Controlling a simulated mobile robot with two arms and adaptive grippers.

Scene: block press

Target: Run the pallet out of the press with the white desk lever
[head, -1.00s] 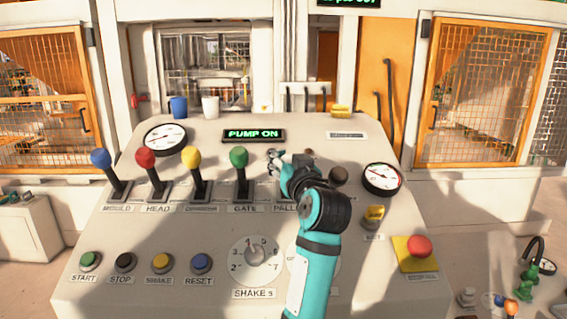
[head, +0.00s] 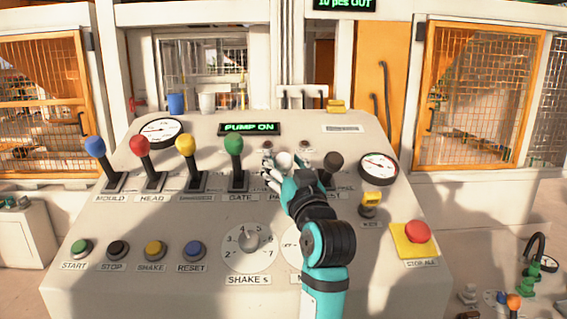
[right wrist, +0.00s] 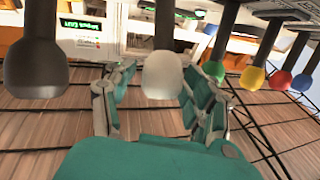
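The white lever's knob (head: 285,160) stands on the desk between the green lever and the black lever, its base mostly hidden by my right arm. My right gripper (head: 275,172) is at this knob. In the right wrist view the white knob (right wrist: 163,76) sits between the two fingers of my right gripper (right wrist: 155,105). The fingers are apart, with a gap visible beside the knob, so they are around it and not closed on it. My left gripper is out of view.
The green lever (head: 233,147) stands close on the left and the black lever (head: 333,162) close on the right. Blue, red and yellow levers stand further left. The desk display (head: 249,129) reads PUMP ON. A red stop button (head: 417,232) is at the right.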

